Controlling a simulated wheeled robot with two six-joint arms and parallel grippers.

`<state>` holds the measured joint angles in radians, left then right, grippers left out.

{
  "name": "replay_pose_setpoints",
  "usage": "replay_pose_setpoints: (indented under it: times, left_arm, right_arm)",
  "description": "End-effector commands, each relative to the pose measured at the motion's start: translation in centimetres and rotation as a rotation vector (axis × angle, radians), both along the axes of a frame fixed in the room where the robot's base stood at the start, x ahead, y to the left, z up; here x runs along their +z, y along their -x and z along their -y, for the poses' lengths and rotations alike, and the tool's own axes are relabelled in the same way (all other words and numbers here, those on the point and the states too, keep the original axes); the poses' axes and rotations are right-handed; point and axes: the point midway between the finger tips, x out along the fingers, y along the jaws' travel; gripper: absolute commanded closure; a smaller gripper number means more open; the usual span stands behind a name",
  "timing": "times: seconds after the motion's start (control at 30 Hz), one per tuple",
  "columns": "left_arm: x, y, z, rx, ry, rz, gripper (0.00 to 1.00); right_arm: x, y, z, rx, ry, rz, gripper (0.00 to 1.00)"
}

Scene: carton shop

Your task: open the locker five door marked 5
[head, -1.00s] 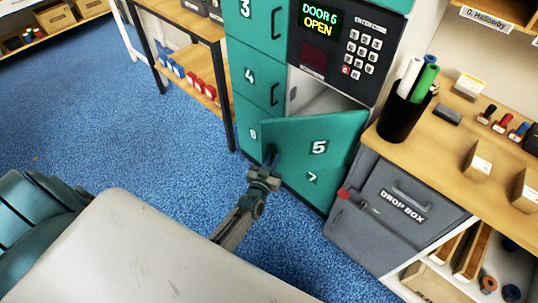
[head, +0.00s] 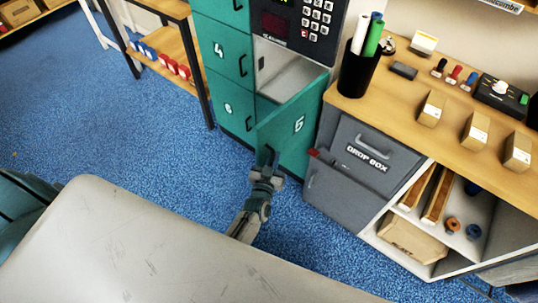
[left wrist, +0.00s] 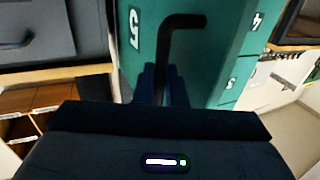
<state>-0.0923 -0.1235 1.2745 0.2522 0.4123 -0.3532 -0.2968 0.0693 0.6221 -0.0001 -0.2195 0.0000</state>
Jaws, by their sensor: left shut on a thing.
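The teal locker door marked 5 (head: 300,124) stands open, swung outward on its right edge, and shows the pale inside of its compartment (head: 284,72). My left gripper (head: 266,168) is at the door's free edge, shut on its black handle. In the left wrist view the bent black handle (left wrist: 183,22) runs down between my left fingers (left wrist: 160,86), and the 5 label (left wrist: 135,27) shows beside it. The fingers hide the handle's lower end. My right gripper is not in view.
A grey drop box (head: 365,156) and a wooden counter (head: 398,92) stand to the right. Blue carpet (head: 120,130) is clear at the left.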

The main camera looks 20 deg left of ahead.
Motion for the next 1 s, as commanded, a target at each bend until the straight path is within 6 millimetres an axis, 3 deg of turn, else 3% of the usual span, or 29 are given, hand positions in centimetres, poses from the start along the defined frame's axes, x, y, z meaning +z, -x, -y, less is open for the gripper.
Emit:
replay_pose_setpoints:
  times: [0.37, 0.4, 0.7, 0.87, 1.0]
  left_arm:
    - [0.2, -0.1, 0.1, 0.000, -0.001, 0.004, 1.00]
    - [0.2, -0.2, 0.1, 0.000, -0.001, 0.004, 0.85]
    - [0.0, 0.1, 0.1, 0.000, 0.000, 0.002, 0.85]
    - [-0.2, 1.7, 0.3, 0.000, 0.002, 0.000, 0.85]
    - [-0.4, 4.3, 0.6, 0.001, 0.002, 0.000, 0.85]
  right_arm:
    - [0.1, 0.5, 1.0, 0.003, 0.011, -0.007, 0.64]
    - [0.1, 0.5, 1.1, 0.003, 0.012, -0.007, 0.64]
    - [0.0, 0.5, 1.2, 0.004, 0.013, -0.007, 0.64]
    - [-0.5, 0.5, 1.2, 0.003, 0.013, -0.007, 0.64]
    - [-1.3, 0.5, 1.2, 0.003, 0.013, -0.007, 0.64]
